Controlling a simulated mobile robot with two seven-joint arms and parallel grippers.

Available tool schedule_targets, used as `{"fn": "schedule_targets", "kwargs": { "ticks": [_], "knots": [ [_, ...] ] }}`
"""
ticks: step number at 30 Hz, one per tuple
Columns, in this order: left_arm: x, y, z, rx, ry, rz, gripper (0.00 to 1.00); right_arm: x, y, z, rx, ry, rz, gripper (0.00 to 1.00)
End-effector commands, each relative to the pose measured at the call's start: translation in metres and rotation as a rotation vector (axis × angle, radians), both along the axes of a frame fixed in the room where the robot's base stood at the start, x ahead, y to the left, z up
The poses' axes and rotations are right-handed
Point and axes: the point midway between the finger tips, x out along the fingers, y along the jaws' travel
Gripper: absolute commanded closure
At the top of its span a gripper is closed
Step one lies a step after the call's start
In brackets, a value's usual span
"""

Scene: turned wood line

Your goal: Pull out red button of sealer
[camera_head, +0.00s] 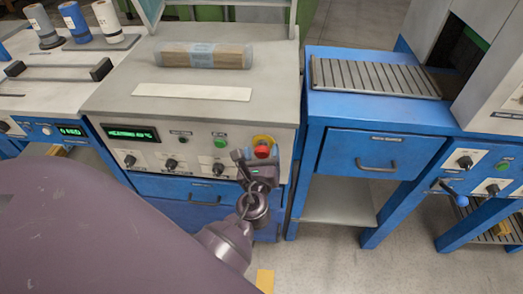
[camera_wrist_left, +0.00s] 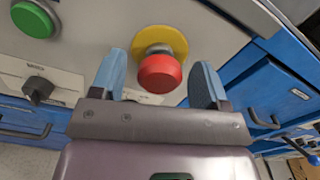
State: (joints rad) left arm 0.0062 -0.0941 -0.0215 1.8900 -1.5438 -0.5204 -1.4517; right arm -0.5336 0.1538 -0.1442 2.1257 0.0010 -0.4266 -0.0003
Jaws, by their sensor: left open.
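The red button (camera_head: 262,151) with its yellow ring sits at the right end of the sealer's front panel (camera_head: 195,146). In the left wrist view the red button (camera_wrist_left: 159,73) stands out from the yellow ring (camera_wrist_left: 161,41) on a short grey stem. My left gripper (camera_head: 258,157) is at the panel, right in front of the button. Its two blue fingertips (camera_wrist_left: 157,78) are open, one on each side of the red button, with gaps showing on both sides. I cannot tell how deep the fingers reach along it. My right gripper is in neither view.
A green button (camera_head: 220,142) and several black knobs (camera_head: 171,163) are on the same panel. A wrapped wood bundle (camera_head: 204,56) lies on the sealer top. A blue table with a drawer (camera_head: 375,153) stands to the right. Open floor (camera_head: 330,262) shows in front.

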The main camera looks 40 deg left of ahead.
Motion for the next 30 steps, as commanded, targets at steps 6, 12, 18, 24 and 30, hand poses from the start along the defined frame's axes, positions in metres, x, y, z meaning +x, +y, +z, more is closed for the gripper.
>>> {"fn": "schedule_targets", "kwargs": {
  "ticks": [6, 12, 18, 24, 30],
  "knots": [
    [-0.012, -0.006, -0.001, -0.001, 0.001, 0.001, 0.31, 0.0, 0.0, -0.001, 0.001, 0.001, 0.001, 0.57],
    [-0.041, -0.023, -0.002, -0.001, 0.004, 0.0, 0.31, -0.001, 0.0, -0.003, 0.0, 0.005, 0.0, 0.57],
    [-0.07, -0.04, -0.001, 0.0, 0.004, -0.001, 0.31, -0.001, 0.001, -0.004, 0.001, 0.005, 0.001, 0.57],
    [-0.089, -0.051, -0.001, 0.0, 0.002, -0.001, 0.31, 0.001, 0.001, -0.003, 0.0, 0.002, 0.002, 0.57],
    [-0.094, -0.054, 0.0, 0.0, 0.0, 0.0, 0.31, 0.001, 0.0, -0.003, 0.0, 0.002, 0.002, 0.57]
  ]
}}
